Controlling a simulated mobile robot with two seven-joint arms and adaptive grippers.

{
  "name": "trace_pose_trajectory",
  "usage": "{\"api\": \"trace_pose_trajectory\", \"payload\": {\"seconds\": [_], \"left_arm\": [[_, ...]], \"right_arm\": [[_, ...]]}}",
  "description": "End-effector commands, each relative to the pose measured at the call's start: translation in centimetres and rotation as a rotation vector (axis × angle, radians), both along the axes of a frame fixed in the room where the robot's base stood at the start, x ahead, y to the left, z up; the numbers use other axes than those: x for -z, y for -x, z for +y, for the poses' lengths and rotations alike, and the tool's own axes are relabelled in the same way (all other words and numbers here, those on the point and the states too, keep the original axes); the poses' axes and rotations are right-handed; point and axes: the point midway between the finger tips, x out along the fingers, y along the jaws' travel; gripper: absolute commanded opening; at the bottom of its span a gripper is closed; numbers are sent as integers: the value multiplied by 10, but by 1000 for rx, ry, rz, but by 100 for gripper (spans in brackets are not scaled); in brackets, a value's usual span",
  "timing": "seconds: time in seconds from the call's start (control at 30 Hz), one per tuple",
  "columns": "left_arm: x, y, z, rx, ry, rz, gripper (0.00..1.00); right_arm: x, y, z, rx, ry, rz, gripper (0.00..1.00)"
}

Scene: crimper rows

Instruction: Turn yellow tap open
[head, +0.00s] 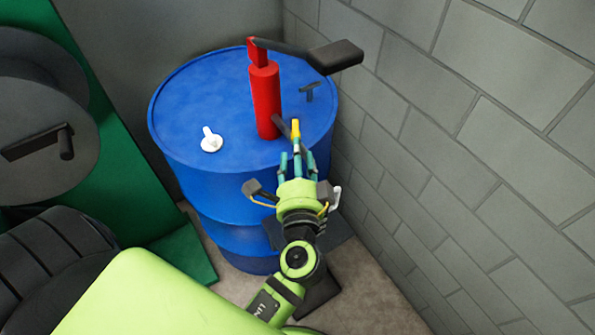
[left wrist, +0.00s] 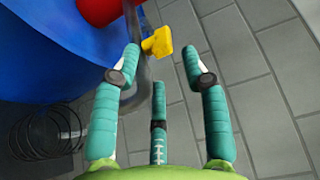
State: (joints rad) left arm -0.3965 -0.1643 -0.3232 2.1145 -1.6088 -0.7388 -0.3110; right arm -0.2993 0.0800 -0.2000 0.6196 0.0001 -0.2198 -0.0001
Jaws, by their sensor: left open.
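The yellow tap (head: 295,127) shows as a small yellow handle beside the red hand pump (head: 265,100) on the blue barrel (head: 185,110). In the left wrist view the yellow tap (left wrist: 158,41) sits beside a grey pipe (left wrist: 135,92), just beyond the fingertips. My left gripper (head: 296,158) is open, its teal fingers pointing at the tap from the near side. In the left wrist view its fingers (left wrist: 163,65) are spread, with nothing held between them. A gap to the tap seems to show. My right gripper is not in view.
The pump's black lever (head: 335,57) reaches right towards the grey block wall (head: 480,130). A grey drum with a handle (head: 40,140) stands left. A dark coil (left wrist: 40,135) lies lower left.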

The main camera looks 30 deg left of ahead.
Motion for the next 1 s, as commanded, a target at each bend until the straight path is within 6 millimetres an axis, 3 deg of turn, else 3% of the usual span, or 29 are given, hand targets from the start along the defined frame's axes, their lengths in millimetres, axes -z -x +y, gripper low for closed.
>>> {"api": "trace_pose_trajectory", "payload": {"seconds": [0.1, 0.3, 0.7, 0.87, 1.0], "left_arm": [[0, 21, -11, 0, 1, 2, 45], [-1, 40, -22, -1, 0, -1, 45], [-1, 44, -24, -4, 3, -4, 45], [11, 49, -8, -45, 92, 16, 45], [44, 63, 23, -143, 316, 70, 45]], "right_arm": [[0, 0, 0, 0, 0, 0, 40], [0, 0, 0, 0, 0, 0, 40], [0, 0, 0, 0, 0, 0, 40], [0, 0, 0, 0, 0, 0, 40], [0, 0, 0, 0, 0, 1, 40]]}}
